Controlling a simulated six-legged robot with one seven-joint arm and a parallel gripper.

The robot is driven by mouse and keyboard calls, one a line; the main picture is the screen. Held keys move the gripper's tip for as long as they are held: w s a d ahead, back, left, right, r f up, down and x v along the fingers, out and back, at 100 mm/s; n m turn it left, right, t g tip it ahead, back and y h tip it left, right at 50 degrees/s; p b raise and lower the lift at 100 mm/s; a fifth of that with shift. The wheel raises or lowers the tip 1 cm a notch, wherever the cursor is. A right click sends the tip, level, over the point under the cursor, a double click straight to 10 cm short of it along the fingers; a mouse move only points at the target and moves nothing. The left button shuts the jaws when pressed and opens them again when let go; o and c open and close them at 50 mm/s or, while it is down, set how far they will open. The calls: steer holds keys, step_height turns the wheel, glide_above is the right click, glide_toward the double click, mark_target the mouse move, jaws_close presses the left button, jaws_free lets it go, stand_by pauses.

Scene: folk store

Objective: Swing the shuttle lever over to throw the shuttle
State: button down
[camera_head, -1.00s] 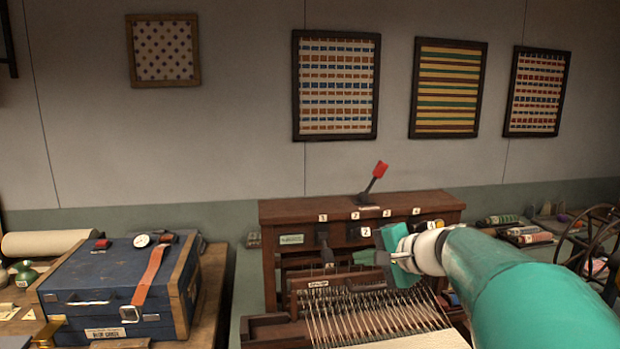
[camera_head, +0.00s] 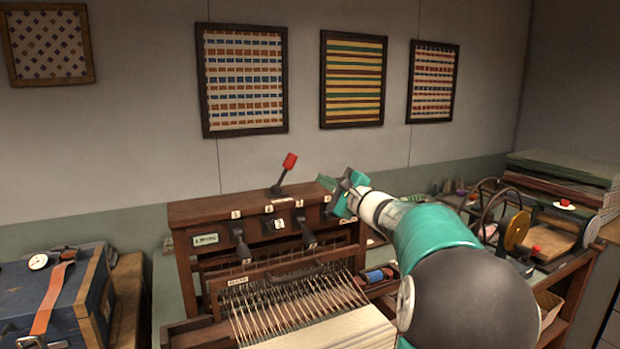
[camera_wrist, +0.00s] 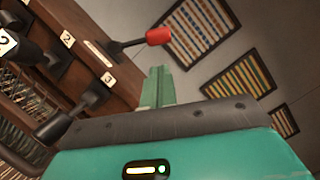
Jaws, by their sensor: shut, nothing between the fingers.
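The shuttle lever, a dark rod with a red tip (camera_head: 290,161), stands on top of the wooden loom (camera_head: 190,212) and leans to the right. Its red tip also shows in the wrist view (camera_wrist: 158,36), beyond my fingers. My gripper (camera_head: 326,183) is at the loom's top right corner, to the right of the lever and apart from it. The gripper's fingers (camera_wrist: 158,86) are shut with nothing between them. The far side of the lever's base is hidden.
Black numbered handles (camera_head: 240,245) line the loom's front below its top, close to my gripper in the wrist view (camera_wrist: 60,125). Warp threads stretch in front. A blue case (camera_head: 50,305) stands left; a spoked wheel (camera_head: 495,210) stands right. Above the lever is open space before the wall.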

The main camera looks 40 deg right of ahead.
mark_target(285, 173)
steer(key=w, duration=0.2)
steer(key=w+r, duration=0.1)
steer(key=w, duration=0.5)
steer(key=shift+w+d+r, duration=0.15)
steer(key=shift+w, duration=0.1)
